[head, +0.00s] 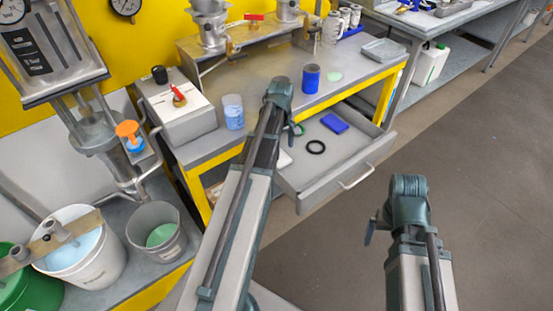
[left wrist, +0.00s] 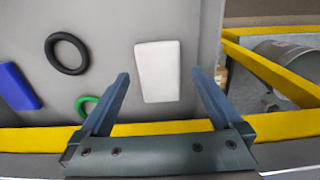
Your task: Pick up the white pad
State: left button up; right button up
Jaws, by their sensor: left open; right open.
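The white pad (left wrist: 158,72) is a flat pale rectangle lying in the open grey drawer, shown in the left wrist view. In the head view only a part of the pad (head: 284,159) shows beside my left arm. My left gripper (left wrist: 160,95) is open, with its two fingers apart on either side of the pad's lower part in the picture. I cannot tell how high above the pad the fingers are.
The drawer (head: 340,172) also holds a black ring (left wrist: 67,53), a green ring (left wrist: 86,106) and a blue block (left wrist: 17,86). A yellow frame edge (left wrist: 170,128) runs close to the left fingers. A blue can (head: 311,78) stands on the bench above.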

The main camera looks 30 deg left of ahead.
aim_at(282, 160)
pick_arm(q)
jog(key=shift+d+f+b, duration=0.2)
jog(key=shift+f+b, duration=1.1)
jog(key=shift+f, duration=0.05)
jog(key=shift+d+f+b, duration=0.15)
jog(key=shift+f+b, duration=1.15)
jog(key=shift+r, duration=0.1)
jog(key=c, duration=1.1)
